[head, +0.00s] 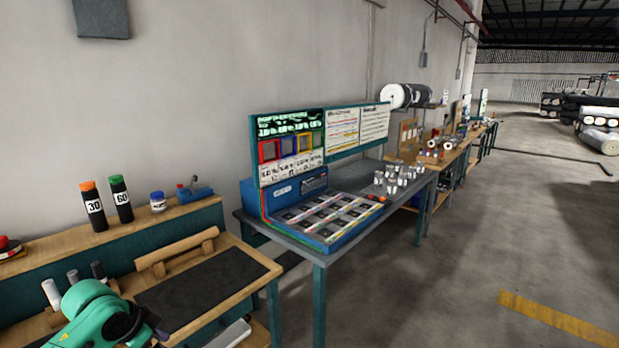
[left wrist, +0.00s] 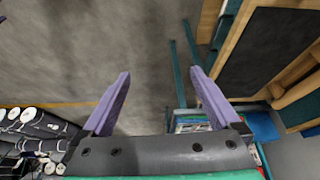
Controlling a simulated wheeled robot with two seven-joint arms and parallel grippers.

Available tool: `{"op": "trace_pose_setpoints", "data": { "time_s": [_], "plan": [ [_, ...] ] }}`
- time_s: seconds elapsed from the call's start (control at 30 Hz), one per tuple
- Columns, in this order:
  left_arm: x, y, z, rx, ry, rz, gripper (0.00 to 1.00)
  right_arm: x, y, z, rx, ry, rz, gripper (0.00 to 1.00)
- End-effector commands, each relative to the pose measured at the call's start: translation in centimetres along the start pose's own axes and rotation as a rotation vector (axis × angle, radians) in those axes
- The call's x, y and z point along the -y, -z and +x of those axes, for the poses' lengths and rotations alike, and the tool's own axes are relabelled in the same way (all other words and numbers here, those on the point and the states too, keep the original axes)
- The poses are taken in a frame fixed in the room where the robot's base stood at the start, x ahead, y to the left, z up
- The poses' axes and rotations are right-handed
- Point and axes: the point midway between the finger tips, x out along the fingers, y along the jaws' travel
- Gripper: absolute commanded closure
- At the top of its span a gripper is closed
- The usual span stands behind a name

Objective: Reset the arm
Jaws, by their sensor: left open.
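My left gripper (left wrist: 160,74) shows in the left wrist view with its two purple fingers spread apart and nothing between them. Bare grey floor lies behind the fingers. A green link of my left arm (head: 90,318) shows at the lower left of the head view, in front of the near wooden bench (head: 262,272). My right gripper is in neither view.
The bench bears a dark mat (head: 205,290), a wooden roller (head: 177,252) and bottles, with two black ones (head: 94,207) behind. A table with a blue display unit (head: 318,235) stands beyond. Open floor (head: 440,300) lies right. Stacked rolls (left wrist: 38,125) show in the wrist view.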

Motion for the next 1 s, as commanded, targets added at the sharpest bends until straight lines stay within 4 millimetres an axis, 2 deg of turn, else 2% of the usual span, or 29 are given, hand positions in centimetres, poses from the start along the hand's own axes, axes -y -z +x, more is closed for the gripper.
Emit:
{"op": "trace_pose_setpoints", "data": {
  "time_s": [0.1, 0.23, 0.37, 0.47, 0.57, 0.63, 0.67, 0.7, 0.77, 0.8, 0.87, 0.9, 0.97, 1.0],
  "plan": [
    [1.3, -0.9, 2.4, -0.021, 0.018, -0.068, 0.04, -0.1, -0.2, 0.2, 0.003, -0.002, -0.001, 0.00],
    [2.8, -2.5, 5.4, -0.042, 0.049, -0.151, 0.04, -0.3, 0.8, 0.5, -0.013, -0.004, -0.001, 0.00],
    [4.3, -5.3, 9.2, -0.052, 0.091, -0.248, 0.04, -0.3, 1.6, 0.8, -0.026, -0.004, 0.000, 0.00],
    [5.0, -8.5, 12.7, -0.045, 0.130, -0.321, 0.04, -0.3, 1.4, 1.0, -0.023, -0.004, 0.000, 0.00],
    [4.8, -12.8, 16.9, -0.022, 0.172, -0.395, 0.04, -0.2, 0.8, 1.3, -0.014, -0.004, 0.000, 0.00],
    [3.9, -16.9, 20.2, 0.009, 0.204, -0.442, 0.04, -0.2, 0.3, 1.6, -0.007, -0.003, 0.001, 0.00],
    [3.2, -19.0, 21.8, 0.027, 0.217, -0.460, 0.04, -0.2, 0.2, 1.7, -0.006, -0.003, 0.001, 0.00],
    [1.8, -21.9, 23.8, 0.054, 0.233, -0.481, 0.04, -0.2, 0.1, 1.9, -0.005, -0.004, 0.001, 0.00],
    [-0.7, -26.3, 26.5, 0.099, 0.251, -0.499, 0.04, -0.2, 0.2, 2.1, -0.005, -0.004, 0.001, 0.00],
    [-2.7, -29.1, 28.1, 0.130, 0.257, -0.503, 0.04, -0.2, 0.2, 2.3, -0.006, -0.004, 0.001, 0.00],
    [-6.3, -33.0, 30.1, 0.176, 0.257, -0.503, 0.04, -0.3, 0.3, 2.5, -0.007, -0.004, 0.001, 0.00],
    [-8.9, -35.5, 31.2, 0.205, 0.251, -0.497, 0.04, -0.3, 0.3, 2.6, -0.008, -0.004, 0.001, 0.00],
    [-13.1, -38.9, 32.6, 0.247, 0.233, -0.483, 0.04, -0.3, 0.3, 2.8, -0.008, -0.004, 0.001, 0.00],
    [-15.9, -40.8, 33.2, 0.270, 0.216, -0.472, 0.04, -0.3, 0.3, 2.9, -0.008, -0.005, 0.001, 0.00]
  ]
}}
